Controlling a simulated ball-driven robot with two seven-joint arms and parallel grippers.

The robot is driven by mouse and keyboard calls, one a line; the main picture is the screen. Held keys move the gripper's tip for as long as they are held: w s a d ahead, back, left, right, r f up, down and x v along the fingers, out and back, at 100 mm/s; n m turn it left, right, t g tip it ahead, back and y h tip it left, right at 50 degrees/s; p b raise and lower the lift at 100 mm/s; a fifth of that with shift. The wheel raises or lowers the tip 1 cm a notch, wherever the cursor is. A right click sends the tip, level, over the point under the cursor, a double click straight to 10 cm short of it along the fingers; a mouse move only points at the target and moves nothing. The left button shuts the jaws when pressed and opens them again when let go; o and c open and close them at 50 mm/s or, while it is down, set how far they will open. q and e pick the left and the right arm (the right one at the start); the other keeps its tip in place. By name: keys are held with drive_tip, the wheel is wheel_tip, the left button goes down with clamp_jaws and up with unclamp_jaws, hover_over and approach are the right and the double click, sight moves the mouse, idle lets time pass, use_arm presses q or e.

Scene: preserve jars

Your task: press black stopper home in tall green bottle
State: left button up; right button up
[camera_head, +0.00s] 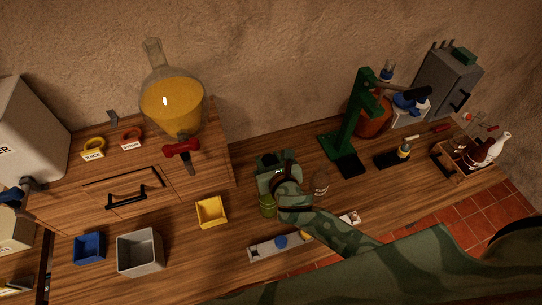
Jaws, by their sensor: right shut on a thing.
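A green bottle (267,206) stands on the wooden worktop near the middle; only its lower body shows. My right gripper (272,172) is over the bottle's upper part, with its arm coming in from the lower right. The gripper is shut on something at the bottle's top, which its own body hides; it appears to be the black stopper. The bottle's neck and mouth are hidden too, so I cannot tell how deep the stopper sits. My left gripper is not in view.
A clear bottle (321,184) stands close to the right of my gripper. A pale rack (266,248) lies in front, partly behind my arm. A green press (351,125) stands behind right. A yellow bin (211,211) is at left, with clear worktop between.

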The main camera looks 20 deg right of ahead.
drive_tip(key=shift+w+a, duration=0.1)
drive_tip(key=shift+a, duration=0.15)
drive_tip(key=shift+w+a, duration=0.15)
drive_tip(key=shift+w, duration=0.1)
drive_tip(key=shift+w+d+f+b, duration=0.1)
drive_tip(key=shift+d+f+b, duration=0.2)
drive_tip(key=shift+f, duration=0.55)
wheel_tip(320, 180, down, 4)
drive_tip(key=b, duration=0.3)
drive_tip(key=shift+a+r, duration=0.1)
drive_tip(key=shift+r, duration=0.15)
drive_tip(key=shift+f, duration=0.4)
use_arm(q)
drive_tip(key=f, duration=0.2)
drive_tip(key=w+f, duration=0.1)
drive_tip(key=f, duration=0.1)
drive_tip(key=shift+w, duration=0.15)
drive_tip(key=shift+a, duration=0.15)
use_arm(e)
drive_tip(key=shift+f, duration=1.75)
drive_tip(key=o, duration=0.9)
